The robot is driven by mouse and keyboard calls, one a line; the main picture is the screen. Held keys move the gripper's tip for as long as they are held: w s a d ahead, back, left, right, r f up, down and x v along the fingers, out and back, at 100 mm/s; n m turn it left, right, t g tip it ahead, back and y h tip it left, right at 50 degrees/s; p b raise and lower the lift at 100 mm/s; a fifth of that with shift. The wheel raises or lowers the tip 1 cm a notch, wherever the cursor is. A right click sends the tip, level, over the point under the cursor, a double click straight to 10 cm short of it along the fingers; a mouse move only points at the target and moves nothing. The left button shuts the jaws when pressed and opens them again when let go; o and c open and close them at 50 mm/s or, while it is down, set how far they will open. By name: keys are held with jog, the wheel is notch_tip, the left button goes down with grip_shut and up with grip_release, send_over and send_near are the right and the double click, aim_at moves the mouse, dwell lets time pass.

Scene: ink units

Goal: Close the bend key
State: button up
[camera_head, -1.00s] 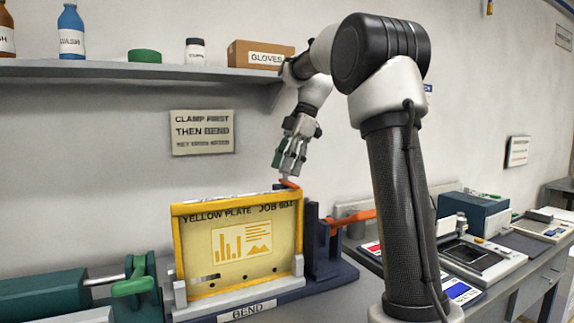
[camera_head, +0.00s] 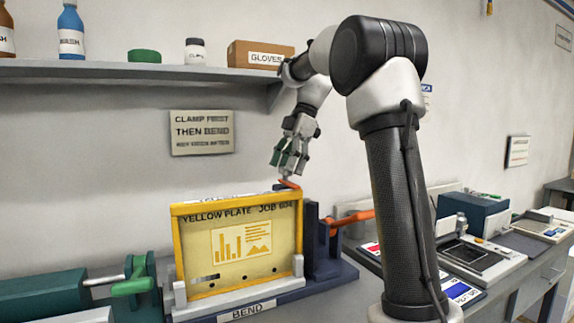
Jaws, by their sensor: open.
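A small orange-red key-like handle (camera_head: 289,183) sits at the top right corner of the yellow plate fixture, whose base carries a "BEND" label (camera_head: 247,311). I take this handle to be the bend key, though it is small and partly covered. My gripper (camera_head: 288,168) points down just above it. Its fingers are spread, with green pads showing, and nothing is clearly held. I cannot tell whether a fingertip touches the handle. The yellow plate (camera_head: 240,243) stands upright in the fixture.
An orange lever (camera_head: 350,216) sticks out to the right of the fixture. A green clamp (camera_head: 133,283) stands at its left. A shelf (camera_head: 130,71) with bottles and a gloves box (camera_head: 258,54) hangs above. Instruments (camera_head: 474,256) fill the bench at right.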

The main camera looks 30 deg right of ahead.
jog(key=v, duration=1.2)
